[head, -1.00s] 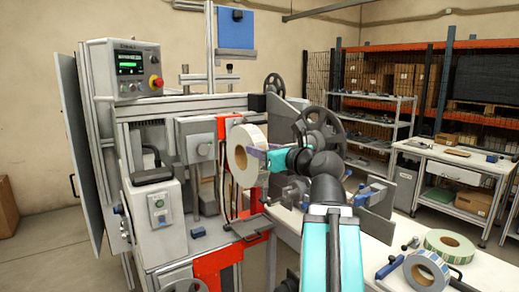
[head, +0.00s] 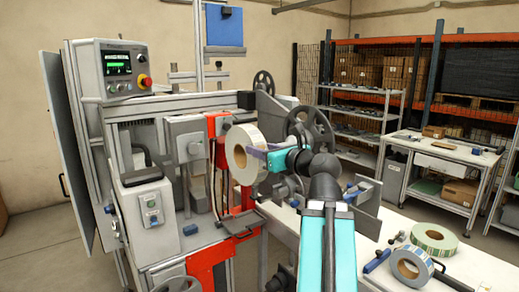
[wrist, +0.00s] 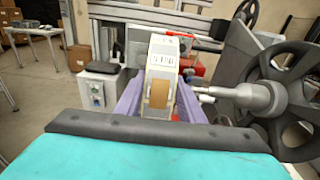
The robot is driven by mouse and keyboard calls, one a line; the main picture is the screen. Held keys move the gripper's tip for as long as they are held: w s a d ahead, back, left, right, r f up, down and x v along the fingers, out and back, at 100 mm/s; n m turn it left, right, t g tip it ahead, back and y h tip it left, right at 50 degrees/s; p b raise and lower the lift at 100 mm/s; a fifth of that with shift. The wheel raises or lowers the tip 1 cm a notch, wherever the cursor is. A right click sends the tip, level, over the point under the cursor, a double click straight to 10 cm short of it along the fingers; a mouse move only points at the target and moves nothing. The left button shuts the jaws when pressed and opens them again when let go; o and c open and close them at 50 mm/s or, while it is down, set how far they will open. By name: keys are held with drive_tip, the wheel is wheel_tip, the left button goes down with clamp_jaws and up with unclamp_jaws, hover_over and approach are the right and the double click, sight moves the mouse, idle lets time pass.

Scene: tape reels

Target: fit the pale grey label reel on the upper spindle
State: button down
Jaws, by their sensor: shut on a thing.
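My gripper (head: 262,157) is shut on a pale reel (head: 240,150) with a brown core, holding it upright in the air in front of the machine. In the wrist view the reel (wrist: 162,62) is edge-on between the purple fingers, with printed marks and a tan patch on its rim. To its right a grey spindle (wrist: 228,93) points left from a black spoked wheel (wrist: 292,97). The spindle's tip looks close to the right finger, and the reel is not on it. In the head view, the arm partly hides this area; I cannot tell which spindle is the upper one.
A green-striped reel (head: 434,238) and a blue-and-grey reel (head: 411,270) lie on the white table (head: 470,270) at right. The machine's control box (head: 118,66) stands at left. A smaller spoked wheel (head: 263,82) stands behind the held reel.

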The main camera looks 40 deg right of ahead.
drive_tip(key=shift+s+r, duration=0.1)
drive_tip(key=shift+r, duration=0.15)
drive_tip(key=shift+d, duration=0.2)
idle(0.3)
drive_tip(key=d+p, duration=0.2)
drive_tip(key=d, duration=0.9)
drive_tip(key=shift+s+d, duration=0.4)
drive_tip(key=shift+s, duration=0.05)
idle(1.6)
drive_tip(key=shift+d, duration=0.15)
idle(0.4)
drive_tip(key=shift+s+d+p, duration=0.15)
drive_tip(key=shift+d+p, duration=0.45)
drive_tip(key=shift+d, duration=1.7)
drive_tip(key=shift+d, duration=0.1)
drive_tip(key=shift+s+d+p, duration=0.1)
drive_tip(key=shift+d+p, duration=0.6)
drive_tip(key=shift+d, duration=1.1)
drive_tip(key=shift+d+p, duration=0.35)
drive_tip(key=shift+d, duration=0.1)
